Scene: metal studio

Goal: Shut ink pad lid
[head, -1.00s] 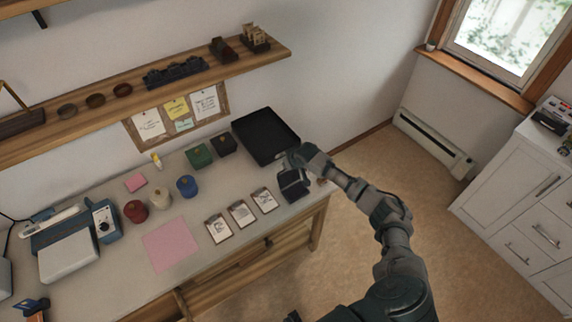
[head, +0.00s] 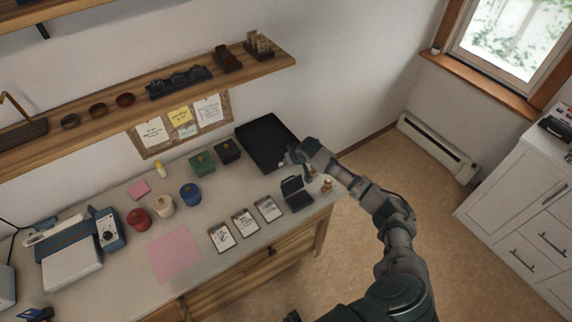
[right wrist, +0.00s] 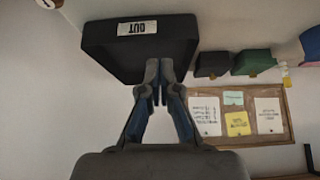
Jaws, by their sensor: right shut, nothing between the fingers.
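The dark blue ink pad (head: 299,202) lies near the right end of the desk in the head view. Its lid (head: 291,185) stands raised at the back edge, so the pad is open. My right gripper (head: 309,172) is just behind and right of the lid, above the desk, and looks apart from it. In the right wrist view its two blue fingers (right wrist: 158,80) are together at the tips with nothing between them. The ink pad does not show in the right wrist view.
The black tray (head: 262,148) marked OUT is behind the pad; it also shows in the right wrist view (right wrist: 140,45). Several picture cards (head: 245,223) lie left of the pad. A small wooden-coloured stamp (head: 327,184) stands right of it. A shelf (head: 150,108) hangs above the desk.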

